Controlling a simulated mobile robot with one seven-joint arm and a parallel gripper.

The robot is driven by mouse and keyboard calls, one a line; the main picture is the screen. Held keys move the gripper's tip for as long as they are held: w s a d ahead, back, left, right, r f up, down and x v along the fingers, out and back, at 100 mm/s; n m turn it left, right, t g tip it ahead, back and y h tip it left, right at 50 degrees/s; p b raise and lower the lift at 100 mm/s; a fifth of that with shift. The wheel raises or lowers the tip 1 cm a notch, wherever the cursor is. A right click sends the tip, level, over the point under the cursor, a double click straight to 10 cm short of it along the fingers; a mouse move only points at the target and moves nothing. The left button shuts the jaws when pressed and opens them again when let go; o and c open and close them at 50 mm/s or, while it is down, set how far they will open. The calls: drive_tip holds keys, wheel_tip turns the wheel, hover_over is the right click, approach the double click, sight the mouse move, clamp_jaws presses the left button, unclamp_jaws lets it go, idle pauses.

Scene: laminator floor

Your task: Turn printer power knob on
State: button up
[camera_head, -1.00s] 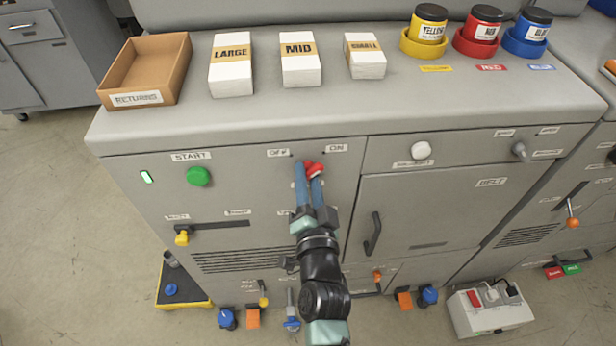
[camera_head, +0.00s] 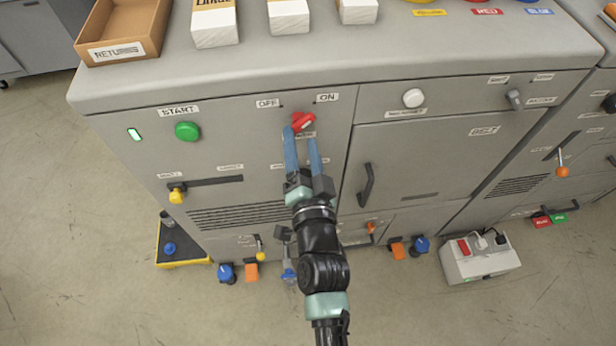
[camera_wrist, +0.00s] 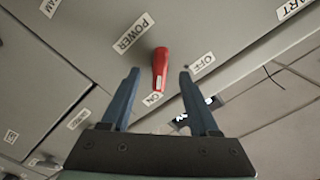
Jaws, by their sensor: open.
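The red power knob (camera_head: 303,121) is on the grey printer front, below the OFF label (camera_head: 268,103) and the ON label (camera_head: 327,97). In the head view it tilts up to the right, toward ON. In the wrist view the knob (camera_wrist: 159,65) points at the ON label (camera_wrist: 152,98), with the OFF label (camera_wrist: 203,63) off to its right. My gripper (camera_head: 301,137) is open, its blue fingertips just below the knob in the head view. In the wrist view the fingers stand on either side of the knob, with visible gaps.
A green START button (camera_head: 187,131) is left of the knob. A yellow slider handle (camera_head: 177,192) and a door handle (camera_head: 367,184) stick out of the front. A white knob (camera_head: 413,98) is to the right. A brown RETURNS tray (camera_head: 125,30) sits on top.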

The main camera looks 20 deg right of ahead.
drive_tip(key=b+v, duration=0.1)
drive_tip(key=v, duration=0.8)
drive_tip(key=shift+s, duration=0.2)
